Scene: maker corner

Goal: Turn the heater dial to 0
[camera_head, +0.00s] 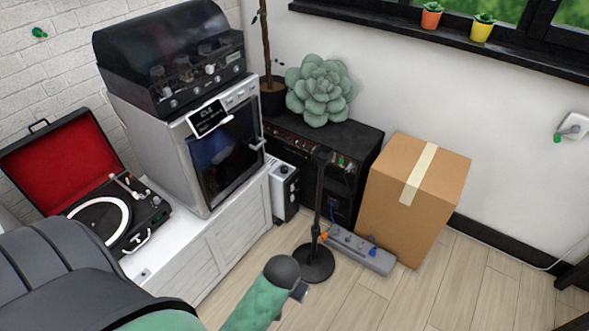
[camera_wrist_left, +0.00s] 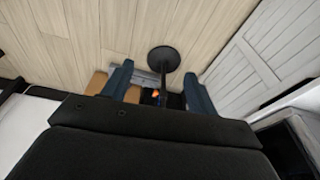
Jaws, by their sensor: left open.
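The heater appears to be the small white unit with dark sides (camera_head: 285,192), on the floor between the white cabinet and the black amplifier. A small dark round part that may be its dial (camera_head: 284,170) shows on its top; its setting is too small to read. My left gripper (camera_wrist_left: 157,69) shows in the left wrist view with its two blue fingers apart and nothing between them near the camera. I cannot make it out in the head view. The heater is not recognisable in the left wrist view. My right gripper is not in view.
A black stand (camera_head: 313,264) stands in front of the heater's right. A power strip (camera_head: 361,250) and a cardboard box (camera_head: 413,195) are further right. The white cabinet (camera_head: 205,262) holds an oven and a record player. Wooden floor at right is clear.

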